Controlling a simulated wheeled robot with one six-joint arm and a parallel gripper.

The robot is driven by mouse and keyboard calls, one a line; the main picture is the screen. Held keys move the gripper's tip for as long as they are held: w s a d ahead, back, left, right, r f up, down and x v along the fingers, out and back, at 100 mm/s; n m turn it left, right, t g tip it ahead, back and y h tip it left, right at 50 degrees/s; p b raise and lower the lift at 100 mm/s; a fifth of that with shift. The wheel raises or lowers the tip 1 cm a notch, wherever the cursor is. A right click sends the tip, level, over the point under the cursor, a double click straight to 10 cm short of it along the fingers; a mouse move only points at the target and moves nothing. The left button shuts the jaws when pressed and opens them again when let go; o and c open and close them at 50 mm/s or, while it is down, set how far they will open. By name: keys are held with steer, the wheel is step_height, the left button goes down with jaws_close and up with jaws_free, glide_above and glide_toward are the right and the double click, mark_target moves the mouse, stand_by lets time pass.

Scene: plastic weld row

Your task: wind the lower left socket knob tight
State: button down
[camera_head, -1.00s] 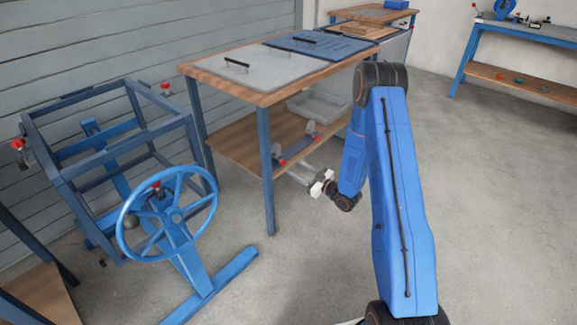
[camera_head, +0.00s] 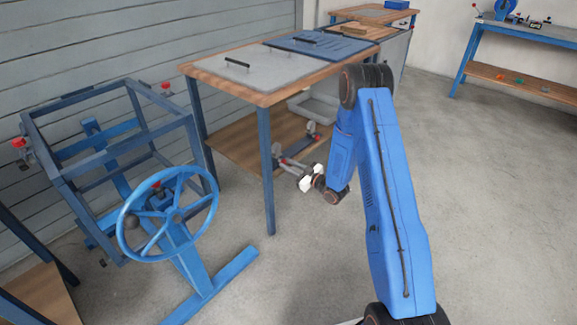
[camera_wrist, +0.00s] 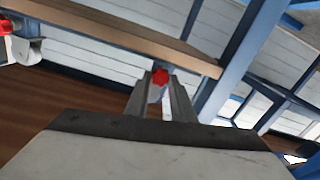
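In the wrist view a red knob (camera_wrist: 160,76) shows between the tips of my gripper's two fingers (camera_wrist: 160,88). The fingers stand apart with a gap between them; I cannot tell whether they touch the knob. In the head view my gripper (camera_head: 286,163) points left beneath the work table, beside the low shelf. A red knob (camera_head: 277,149) on a grey fitting is close to the fingertips there. A second red knob (camera_head: 316,136) with a grey fitting lies a little to the right; a red knob on a grey bracket (camera_wrist: 6,27) also shows at the wrist view's left edge.
The work table (camera_head: 262,93) with its blue legs and wooden shelf (camera_head: 235,150) stands close around my gripper. A grey bin (camera_head: 318,107) sits on the shelf. A blue frame with a handwheel (camera_head: 167,212) stands at left. The floor at right is clear.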

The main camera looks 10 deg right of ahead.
steer(key=shift+n, duration=0.3)
steer(key=n, duration=0.3)
steer(key=shift+s+f+n, duration=0.1)
steer(key=shift+n, duration=1.9)
steer(key=c, duration=1.5)
jaws_free()
